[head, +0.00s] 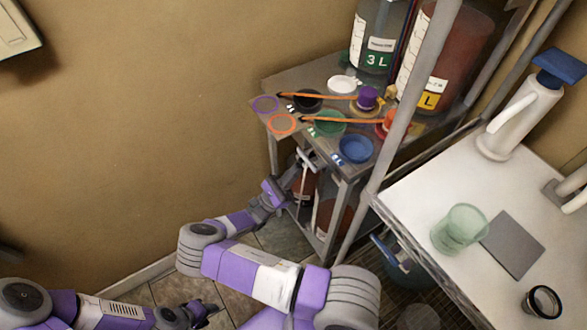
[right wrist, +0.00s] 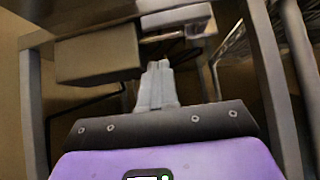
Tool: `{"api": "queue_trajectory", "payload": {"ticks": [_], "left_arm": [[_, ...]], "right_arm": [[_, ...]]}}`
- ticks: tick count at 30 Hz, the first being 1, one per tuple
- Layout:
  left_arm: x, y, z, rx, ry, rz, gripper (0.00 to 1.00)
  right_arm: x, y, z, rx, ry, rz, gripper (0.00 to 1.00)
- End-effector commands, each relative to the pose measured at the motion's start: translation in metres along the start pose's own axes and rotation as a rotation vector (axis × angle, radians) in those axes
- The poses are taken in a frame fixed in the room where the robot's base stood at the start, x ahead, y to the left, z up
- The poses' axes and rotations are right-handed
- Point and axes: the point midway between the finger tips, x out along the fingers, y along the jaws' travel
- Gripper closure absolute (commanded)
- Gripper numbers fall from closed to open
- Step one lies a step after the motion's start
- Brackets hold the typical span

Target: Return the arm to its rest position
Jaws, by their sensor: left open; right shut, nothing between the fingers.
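My right arm reaches up through the middle of the head view. Its gripper (head: 306,160) is at the front of the metal shelf rack (head: 350,182), just below the top shelf's edge. In the right wrist view the gripper's fingers (right wrist: 158,70) are shut together with nothing between them. Grey frame posts stand on both sides of it there, and a box-like shape is up and to the left. My left gripper (head: 203,312) is low at the bottom left of the head view, open and empty, over the tiled floor.
The rack top holds coloured lids and rings, including a blue lid (head: 355,149), orange-handled tools, and large bottles such as the 3 L one (head: 373,50). The white table (head: 420,190) at right bears a green cup (head: 460,229) and a white dispenser (head: 512,118). Floor left of the rack is clear.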

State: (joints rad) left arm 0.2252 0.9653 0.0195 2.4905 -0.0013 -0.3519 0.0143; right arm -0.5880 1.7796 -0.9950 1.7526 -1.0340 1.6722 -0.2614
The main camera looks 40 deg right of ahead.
Motion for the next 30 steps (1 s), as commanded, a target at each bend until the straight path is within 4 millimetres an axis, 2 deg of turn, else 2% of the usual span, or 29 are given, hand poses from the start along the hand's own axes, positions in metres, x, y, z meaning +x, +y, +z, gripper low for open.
{"api": "queue_trajectory", "payload": {"ticks": [1,6,13,18,25,28,30], "left_arm": [[-0.004,0.001,0.0,0.0,0.0,0.0,0.57],[-0.007,0.003,0.0,0.001,0.001,0.0,0.57],[-0.006,0.003,0.0,0.001,0.001,0.0,0.57],[-0.006,0.002,0.0,0.001,0.001,0.0,0.57],[-0.007,0.003,0.0,0.001,0.001,0.0,0.57],[-0.011,0.004,0.0,0.0,0.001,0.0,0.57],[-0.016,0.006,0.001,0.0,0.001,0.0,0.57]], "right_arm": [[-0.016,0.001,0.001,0.004,0.004,0.008,1.0],[-0.055,0.0,0.001,0.003,0.004,0.007,1.0],[-0.088,0.0,0.001,0.003,0.005,0.006,1.0],[-0.096,-0.001,0.001,0.003,0.005,0.006,1.0],[-0.094,-0.002,-0.001,-0.007,0.018,0.002,1.0],[-0.085,-0.009,-0.018,-0.063,0.108,-0.021,1.0],[-0.077,-0.021,-0.041,-0.135,0.239,-0.054,1.0]]}}
